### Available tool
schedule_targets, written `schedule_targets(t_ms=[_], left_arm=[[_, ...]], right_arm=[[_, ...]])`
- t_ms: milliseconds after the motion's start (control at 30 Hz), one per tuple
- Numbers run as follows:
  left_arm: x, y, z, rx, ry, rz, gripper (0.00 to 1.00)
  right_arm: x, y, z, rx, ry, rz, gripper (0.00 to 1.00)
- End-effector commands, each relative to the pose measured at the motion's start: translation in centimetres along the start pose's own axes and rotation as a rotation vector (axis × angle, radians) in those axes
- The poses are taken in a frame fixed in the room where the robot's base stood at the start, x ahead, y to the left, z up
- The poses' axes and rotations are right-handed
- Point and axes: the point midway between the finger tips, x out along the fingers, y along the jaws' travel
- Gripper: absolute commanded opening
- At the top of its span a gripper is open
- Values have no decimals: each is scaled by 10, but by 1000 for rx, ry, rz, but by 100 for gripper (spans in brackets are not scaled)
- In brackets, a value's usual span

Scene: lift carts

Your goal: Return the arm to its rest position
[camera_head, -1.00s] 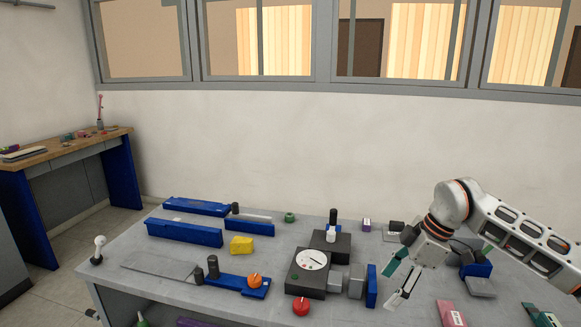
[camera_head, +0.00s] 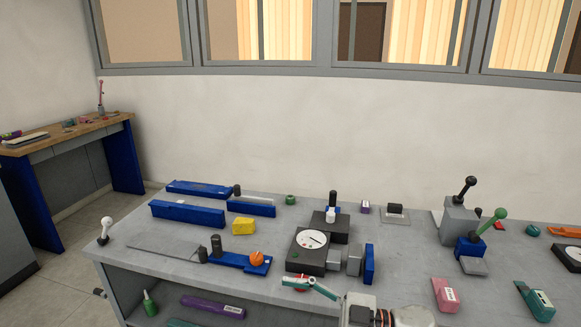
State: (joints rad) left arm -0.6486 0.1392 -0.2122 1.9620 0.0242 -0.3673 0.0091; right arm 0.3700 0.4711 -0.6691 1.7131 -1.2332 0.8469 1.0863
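My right gripper (camera_head: 312,287) is low at the bottom centre of the head view, pointing left. One teal-tipped finger shows in front of the table's near edge. It overlaps the red knob (camera_head: 300,277) in the picture; I cannot tell whether they touch. The other finger is not clearly visible, and nothing is seen held. The wrist, with its orange rings, is cut off by the bottom edge. My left gripper is out of view.
The grey table (camera_head: 390,285) carries a dial gauge block (camera_head: 306,252), blue rails (camera_head: 188,214), a yellow block (camera_head: 243,226), a lever box (camera_head: 459,222) and a pink box (camera_head: 446,295). A purple box (camera_head: 212,307) and green bottle (camera_head: 150,304) lie below. A wooden-topped desk (camera_head: 70,135) stands left.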

Motion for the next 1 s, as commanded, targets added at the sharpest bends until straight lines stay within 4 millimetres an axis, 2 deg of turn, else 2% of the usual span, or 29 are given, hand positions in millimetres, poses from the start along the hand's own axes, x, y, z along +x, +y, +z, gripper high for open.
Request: schedule_targets(t_ms=[67,167,267,367,467,600,700,833,900,1000], left_arm=[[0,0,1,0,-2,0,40],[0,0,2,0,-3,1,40],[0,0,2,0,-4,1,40],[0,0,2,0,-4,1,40],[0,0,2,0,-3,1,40],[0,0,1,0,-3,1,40],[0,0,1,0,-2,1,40],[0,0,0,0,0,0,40],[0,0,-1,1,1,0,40],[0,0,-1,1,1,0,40]], right_arm=[[-5,1,2,17,49,151,68],[-22,8,14,34,55,352,68],[-48,10,38,70,3,546,68],[-84,1,73,124,-104,718,68],[-124,-24,115,193,-255,855,68],[-180,-82,168,307,-495,964,68],[-210,-127,195,381,-647,984,68],[-237,-176,214,455,-786,975,68],[-245,-193,219,481,-831,966,68],[-251,-207,222,501,-865,957,68]])
